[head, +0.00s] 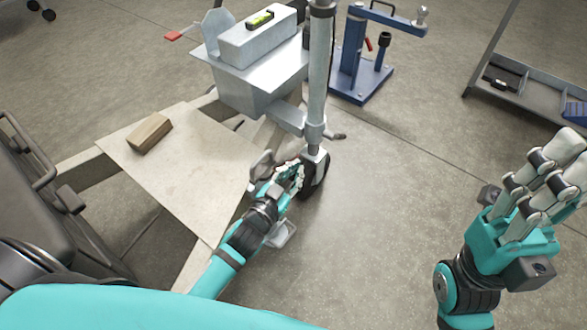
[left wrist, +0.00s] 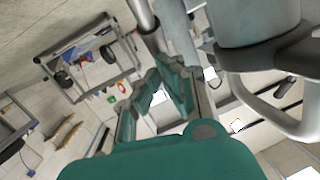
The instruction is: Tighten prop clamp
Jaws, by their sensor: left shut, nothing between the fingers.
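The prop is an upright grey tube (head: 319,80) with a small dark wheel (head: 314,174) at its foot, at the trailer's front. A collar with a small lever (head: 336,135) sits low on the tube; I take it for the clamp. My left gripper (head: 291,176) is shut and empty, just left of the wheel and below the collar; contact cannot be told. In the left wrist view its teal fingers (left wrist: 165,78) point up toward grey tubes (left wrist: 180,28). My right gripper (head: 535,185) is raised at the right, away from the prop; its finger gap is unclear.
A pale board (head: 190,180) on the trailer frame carries a wooden block (head: 149,132). A grey box (head: 258,38) with a yellow-green level (head: 260,19) stands behind. A blue stand (head: 352,65) and a shelf rack (head: 530,92) are farther back. Floor right of the prop is clear.

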